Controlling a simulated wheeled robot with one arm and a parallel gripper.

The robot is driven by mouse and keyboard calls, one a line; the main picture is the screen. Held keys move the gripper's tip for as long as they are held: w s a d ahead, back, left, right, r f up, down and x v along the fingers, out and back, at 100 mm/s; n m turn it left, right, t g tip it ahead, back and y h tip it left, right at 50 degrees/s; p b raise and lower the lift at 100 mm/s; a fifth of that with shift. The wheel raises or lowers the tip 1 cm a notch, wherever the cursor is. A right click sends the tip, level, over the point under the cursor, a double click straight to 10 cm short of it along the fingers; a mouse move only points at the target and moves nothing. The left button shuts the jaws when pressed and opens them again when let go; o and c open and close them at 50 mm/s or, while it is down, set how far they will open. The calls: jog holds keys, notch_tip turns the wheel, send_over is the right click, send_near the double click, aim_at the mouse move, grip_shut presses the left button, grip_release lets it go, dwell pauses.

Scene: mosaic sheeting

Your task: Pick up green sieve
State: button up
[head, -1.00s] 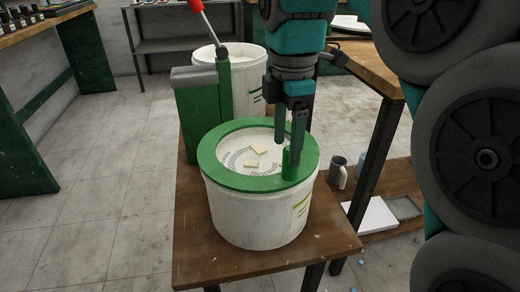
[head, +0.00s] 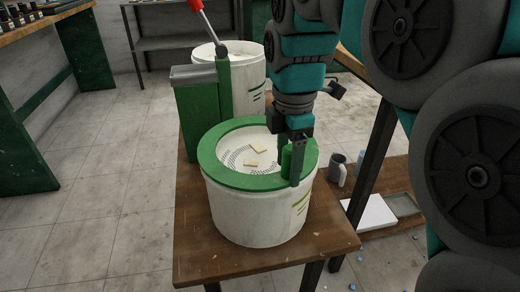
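The green sieve (head: 222,176) is a wide green ring with a pale perforated bowl. It rests on the rim of a white bucket (head: 250,215) on a wooden table. Two small pale yellow pieces lie in the bowl. A green upright grip (head: 286,161) stands on the ring's right side. My gripper (head: 291,166) points down at this grip, with one dark finger close against its right side. The other finger is mostly hidden behind the grip, so I cannot tell whether the fingers press on it.
A green box-shaped stand with a red-handled lever (head: 200,110) is behind the sieve at left. A second white bucket (head: 248,75) stands farther back. A grey mug (head: 337,168) and a white slab (head: 372,213) lie lower right. Floor at left is clear.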

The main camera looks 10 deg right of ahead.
grip_shut()
dwell(0.6)
